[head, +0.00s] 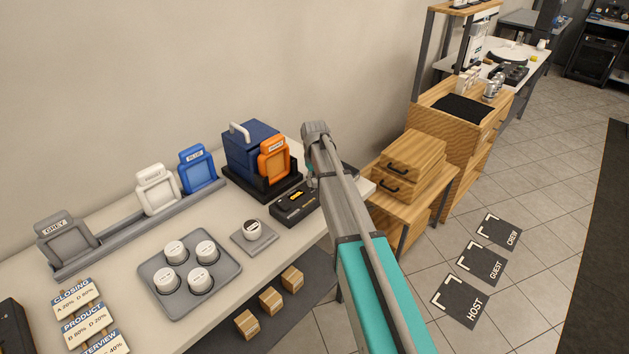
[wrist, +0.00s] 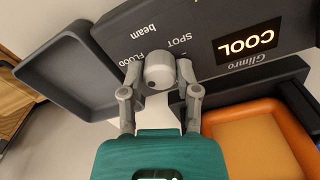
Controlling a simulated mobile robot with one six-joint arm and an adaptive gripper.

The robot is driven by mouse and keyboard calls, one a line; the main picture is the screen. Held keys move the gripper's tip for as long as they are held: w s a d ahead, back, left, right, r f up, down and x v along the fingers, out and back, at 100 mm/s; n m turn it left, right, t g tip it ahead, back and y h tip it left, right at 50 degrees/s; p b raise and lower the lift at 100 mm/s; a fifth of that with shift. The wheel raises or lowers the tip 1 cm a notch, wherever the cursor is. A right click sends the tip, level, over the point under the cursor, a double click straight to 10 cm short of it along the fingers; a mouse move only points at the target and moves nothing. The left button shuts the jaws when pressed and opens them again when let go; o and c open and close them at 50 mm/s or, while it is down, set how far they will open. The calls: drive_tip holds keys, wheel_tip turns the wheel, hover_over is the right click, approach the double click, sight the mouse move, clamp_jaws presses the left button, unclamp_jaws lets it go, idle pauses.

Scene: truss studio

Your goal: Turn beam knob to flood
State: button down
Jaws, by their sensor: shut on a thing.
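The beam knob (wrist: 160,72) is a round grey knob on a dark control box (wrist: 205,35) in the wrist view. The panel reads "beam", "FLOOD" and "SPOT" beside the knob, and its lit display reads "COOL". My gripper (wrist: 160,78) is shut on the knob, one finger on each side of it. I cannot make out which word the knob points to. In the head view the control box (head: 296,205) is on the white table, partly hidden by my arm, which also hides the knob and fingertips.
A blue lamp housing (head: 252,148) with an orange frame (head: 273,159) stands behind the box. The orange frame (wrist: 250,138) is close to my gripper in the wrist view. A grey tray (wrist: 60,85) lies on the other side. White jars on a tray (head: 190,266) stand at left.

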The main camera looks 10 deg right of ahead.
drive_tip(key=shift+m, duration=0.6)
drive_tip(key=shift+c, duration=1.7)
unclamp_jaws()
drive_tip(key=s+m, duration=0.1)
drive_tip(key=s, duration=2.8)
drive_tip(key=shift+m, duration=0.3)
drive_tip(key=shift+a, duration=0.1)
